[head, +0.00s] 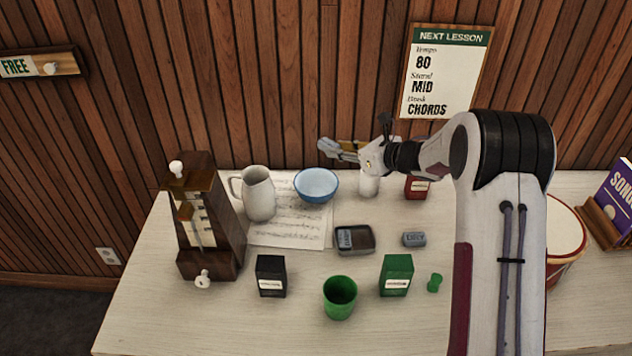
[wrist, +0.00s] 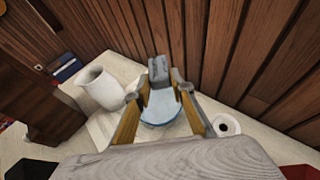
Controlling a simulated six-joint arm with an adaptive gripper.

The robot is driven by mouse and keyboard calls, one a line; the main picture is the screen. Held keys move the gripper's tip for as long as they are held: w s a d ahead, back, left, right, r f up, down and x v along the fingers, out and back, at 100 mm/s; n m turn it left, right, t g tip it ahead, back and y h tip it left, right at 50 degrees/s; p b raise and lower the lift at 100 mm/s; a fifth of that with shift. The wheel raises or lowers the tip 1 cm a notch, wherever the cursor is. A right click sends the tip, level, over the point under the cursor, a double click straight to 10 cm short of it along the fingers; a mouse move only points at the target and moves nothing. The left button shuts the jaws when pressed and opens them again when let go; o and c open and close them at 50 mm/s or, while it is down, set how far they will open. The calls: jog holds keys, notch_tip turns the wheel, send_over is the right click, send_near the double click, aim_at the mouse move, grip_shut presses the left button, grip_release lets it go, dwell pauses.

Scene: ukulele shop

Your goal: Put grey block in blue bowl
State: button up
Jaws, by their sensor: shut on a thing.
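My gripper (head: 330,148) is shut on a small grey block, held up in the air. In the wrist view the grey block (wrist: 158,69) shows between the fingertips of the gripper (wrist: 161,88). In the head view the block is hard to tell from the pale fingers. The blue bowl (head: 316,186) stands on the table near the wall, and the fingertips appear just above it in the picture. In the wrist view the bowl (wrist: 160,112) shows below the block, between the fingers and partly hidden by them.
A white pitcher (head: 258,194) stands left of the bowl and a white cup (head: 369,185) right of it. A metronome (head: 208,220) is farther left. A dark tray (head: 355,241), small grey labelled piece (head: 414,239), black box (head: 271,276), green box (head: 396,275) and green cup (head: 340,297) stand nearer.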

jog(key=shift+s+a+r, duration=0.1)
jog(key=shift+s+a, duration=0.1)
jog(key=shift+a, duration=0.05)
send_over(337, 181)
jog(key=s, duration=0.3)
jog(key=shift+a+f, duration=0.15)
jog(key=shift+f, duration=3)
jog(key=shift+f, duration=1.85)
jog(key=shift+f, duration=0.5)
jog(key=o, duration=1.1)
